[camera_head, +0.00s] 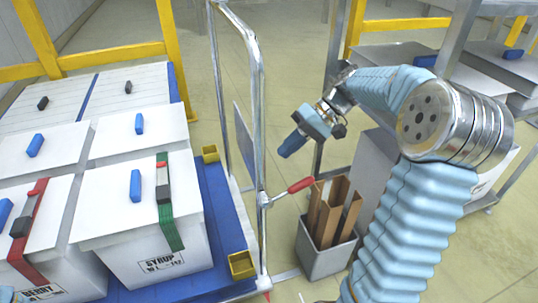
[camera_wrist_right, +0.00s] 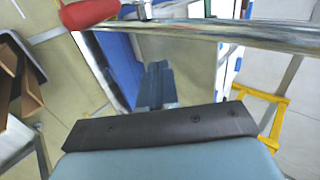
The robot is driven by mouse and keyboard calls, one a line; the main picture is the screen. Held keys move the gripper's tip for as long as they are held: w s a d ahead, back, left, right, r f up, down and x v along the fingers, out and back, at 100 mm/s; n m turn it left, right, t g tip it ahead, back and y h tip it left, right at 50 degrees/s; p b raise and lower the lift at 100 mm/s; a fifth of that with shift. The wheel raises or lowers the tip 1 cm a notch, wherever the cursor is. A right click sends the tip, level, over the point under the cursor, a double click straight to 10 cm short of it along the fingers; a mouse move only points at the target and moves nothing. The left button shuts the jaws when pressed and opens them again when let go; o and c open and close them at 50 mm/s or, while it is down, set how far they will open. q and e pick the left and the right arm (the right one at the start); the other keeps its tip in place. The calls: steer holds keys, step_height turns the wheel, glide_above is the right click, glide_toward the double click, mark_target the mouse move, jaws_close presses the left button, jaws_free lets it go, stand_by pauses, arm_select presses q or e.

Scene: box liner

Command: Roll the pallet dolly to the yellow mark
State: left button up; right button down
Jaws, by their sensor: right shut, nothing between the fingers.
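The pallet dolly has a blue deck (camera_head: 222,215) and a tall chrome push handle (camera_head: 258,110); it carries several white lidded boxes. A red-gripped lever (camera_head: 300,185) sticks out to the right from the handle's lower part. My right gripper (camera_head: 290,147) is shut and empty, right of the handle and above the lever, apart from both in the head view. In the right wrist view the blue fingers (camera_wrist_right: 157,78) show below a chrome bar (camera_wrist_right: 200,30) with a red grip (camera_wrist_right: 88,13) at its left end. I see no yellow floor mark.
A grey bin (camera_head: 325,255) with brown cardboard pieces stands right of the dolly. Yellow rails (camera_head: 110,55) run behind the boxes. A metal rack (camera_head: 500,70) with grey boxes stands at the right. Bare floor (camera_head: 290,75) lies beyond the handle.

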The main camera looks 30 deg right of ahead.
steer(key=a, duration=0.3)
steer(key=w+a, duration=0.1)
steer(key=shift+w+a+f, duration=0.1)
steer(key=shift+a+f, duration=0.3)
